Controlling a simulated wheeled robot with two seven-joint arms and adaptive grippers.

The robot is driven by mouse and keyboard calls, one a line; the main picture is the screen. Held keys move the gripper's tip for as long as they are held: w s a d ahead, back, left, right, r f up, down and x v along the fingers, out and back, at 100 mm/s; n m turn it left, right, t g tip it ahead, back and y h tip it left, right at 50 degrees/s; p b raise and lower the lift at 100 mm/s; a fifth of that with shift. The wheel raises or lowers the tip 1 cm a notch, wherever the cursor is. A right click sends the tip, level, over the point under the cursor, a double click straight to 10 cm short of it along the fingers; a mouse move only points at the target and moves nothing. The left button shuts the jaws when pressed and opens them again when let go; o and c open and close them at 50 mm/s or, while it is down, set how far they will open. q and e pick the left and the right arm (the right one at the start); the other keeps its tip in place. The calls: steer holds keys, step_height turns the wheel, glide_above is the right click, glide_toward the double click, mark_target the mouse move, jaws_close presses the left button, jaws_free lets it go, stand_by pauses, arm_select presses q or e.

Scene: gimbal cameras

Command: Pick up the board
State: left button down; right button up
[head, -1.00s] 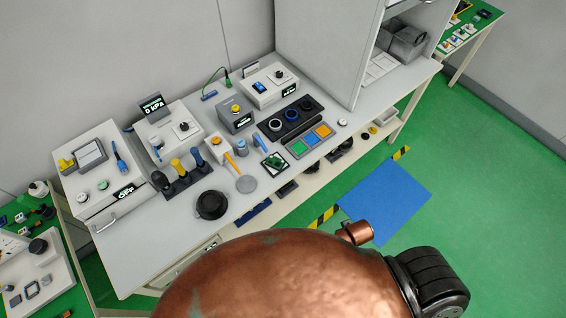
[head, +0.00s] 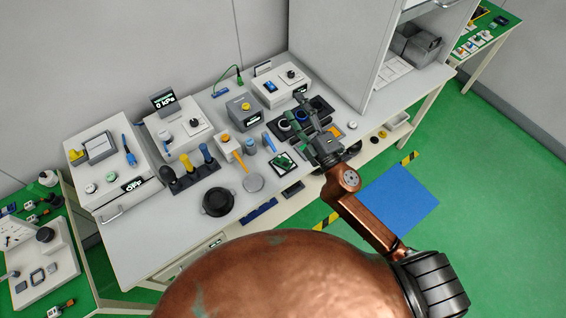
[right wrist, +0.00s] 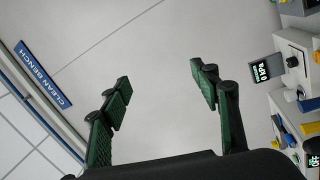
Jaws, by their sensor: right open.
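The board is a small green circuit board (head: 284,162) lying on a dark frame or pad near the front edge of the white workbench. My right gripper (head: 303,108) is above the bench, to the right of and farther back than the board, in front of the tray of coloured squares. In the right wrist view its two green-padded fingers (right wrist: 160,95) are spread apart with nothing between them, facing the wall. The board does not show in the right wrist view. My left gripper is not in view.
A tall white cabinet (head: 345,50) rises at the right. Bare bench lies at front left.

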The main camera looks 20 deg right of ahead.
steer(key=s+a+n+g+y, duration=0.2)
steer(key=a+n+g+y, duration=0.6)
steer(key=a+n, duration=0.6)
steer(key=n+g+h, duration=0.8)
steer(key=n+h, duration=0.2)
steer(key=n, duration=0.2)
glide_toward(284, 162)
steer(key=shift+w+a+f+g, duration=0.1)
steer(key=shift+f+g, duration=0.05)
steer(key=shift+f, duration=0.45)
steer(key=shift+w+a+f+g, duration=0.1)
steer(key=shift+f+g, duration=0.05)
steer(key=shift+f, duration=0.45)
steer(key=x, duration=0.5)
steer(key=shift+w+a+f+p, duration=0.15)
steer(key=shift+w+a+p, duration=0.15)
steer(key=shift+w, duration=0.1)
